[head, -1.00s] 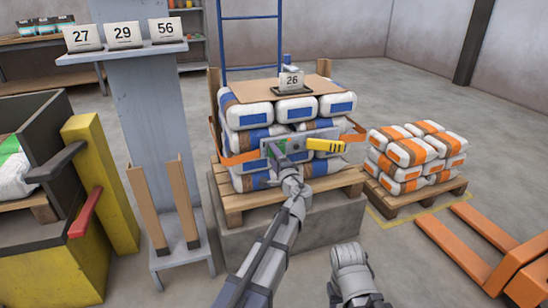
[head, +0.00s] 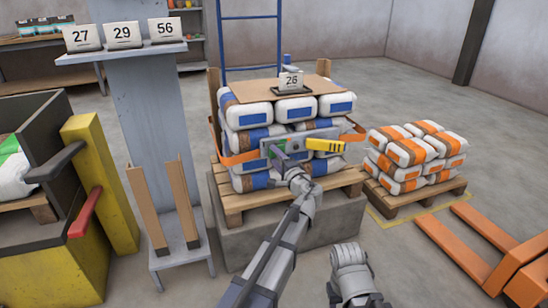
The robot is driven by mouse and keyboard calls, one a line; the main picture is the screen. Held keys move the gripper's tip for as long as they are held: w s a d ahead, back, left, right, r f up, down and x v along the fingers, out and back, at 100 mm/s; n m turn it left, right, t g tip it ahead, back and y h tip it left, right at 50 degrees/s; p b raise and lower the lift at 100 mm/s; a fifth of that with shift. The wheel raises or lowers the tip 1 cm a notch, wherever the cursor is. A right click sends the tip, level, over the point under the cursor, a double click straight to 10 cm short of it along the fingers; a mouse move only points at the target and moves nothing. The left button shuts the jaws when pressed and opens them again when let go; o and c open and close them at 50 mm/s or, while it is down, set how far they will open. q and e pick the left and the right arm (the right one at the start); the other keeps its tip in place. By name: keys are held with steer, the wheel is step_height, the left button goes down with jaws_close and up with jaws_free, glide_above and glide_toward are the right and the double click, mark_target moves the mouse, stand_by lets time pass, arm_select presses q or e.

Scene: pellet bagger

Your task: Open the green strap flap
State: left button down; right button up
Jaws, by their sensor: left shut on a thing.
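The green strap flap (head: 279,147) is a small green piece on a grey strap plate at the front of the blue-and-white bag stack. My left gripper (head: 281,157) is at the flap, shut on it, and its fingers hide part of it. A yellow handle with black stripes (head: 325,145) sits on the right end of the grey plate (head: 312,134). An orange strap (head: 240,158) runs around the stack at this height. My right arm shows at the bottom, but its gripper is not in view.
The bag stack (head: 272,112) stands on a wooden pallet (head: 235,198) with a number 26 card (head: 291,81) on top. A grey post stand (head: 150,115) is at the left. Orange-banded bags (head: 415,150) and an orange pallet jack (head: 490,265) are at the right.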

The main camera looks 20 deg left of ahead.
arm_select(q)
steer(key=shift+w+d+n+g+y, duration=0.2)
steer(key=shift+d+n+g+y, duration=0.8)
steer(key=shift+n+g, duration=1.1)
steer(key=shift+w+d+n+g+y, duration=0.2)
steer(key=shift+d+n+g+y, duration=1)
steer(key=shift+g, duration=1.55)
steer(key=shift+w+d+n+g+y, duration=0.2)
steer(key=shift+d+n+g+y, duration=0.55)
steer(key=shift+n+g, duration=1.5)
steer(key=shift+a+g, duration=0.15)
steer(key=shift+g, duration=0.15)
steer(key=shift+c, duration=1.2)
jaws_free()
